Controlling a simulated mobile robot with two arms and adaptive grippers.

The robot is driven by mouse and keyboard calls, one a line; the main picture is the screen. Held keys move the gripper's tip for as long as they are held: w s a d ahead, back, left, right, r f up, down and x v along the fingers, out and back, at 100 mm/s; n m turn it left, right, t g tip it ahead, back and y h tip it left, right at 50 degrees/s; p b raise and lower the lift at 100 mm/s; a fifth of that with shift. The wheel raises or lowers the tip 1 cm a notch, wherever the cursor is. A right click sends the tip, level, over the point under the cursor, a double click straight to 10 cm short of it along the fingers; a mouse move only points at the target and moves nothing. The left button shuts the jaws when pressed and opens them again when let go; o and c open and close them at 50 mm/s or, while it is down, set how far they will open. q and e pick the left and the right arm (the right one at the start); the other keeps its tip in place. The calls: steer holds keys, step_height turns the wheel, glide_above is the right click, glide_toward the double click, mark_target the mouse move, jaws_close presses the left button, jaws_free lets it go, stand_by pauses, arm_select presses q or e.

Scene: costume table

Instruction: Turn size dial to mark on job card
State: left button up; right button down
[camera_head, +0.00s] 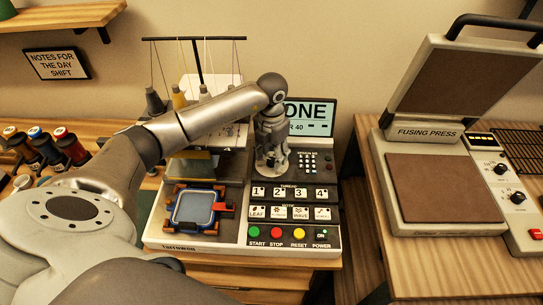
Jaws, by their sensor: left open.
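My left gripper (271,168) points down at the control panel (320,190) of the embroidery machine, left of the small keypad. It is open. The size dial is not visible; the gripper and wrist cover that part of the panel, and I cannot tell whether the fingers touch anything. The machine's screen (318,116) is partly hidden by my wrist; it reads "ONE" and "R 40" at its visible end. No job card can be made out. My right gripper is not in view.
A blue hoop (194,208) sits at the machine's front left. Numbered, pattern and coloured buttons (276,233) line the panel's front. Thread spools (70,147) stand at left. An open fusing press (445,185) stands on the right table, across a gap. A sign (57,65) hangs on the wall.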

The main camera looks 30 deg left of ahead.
mark_target(271, 160)
arm_select(q)
step_height(271, 160, up, 11)
stand_by(0.3)
stand_by(0.5)
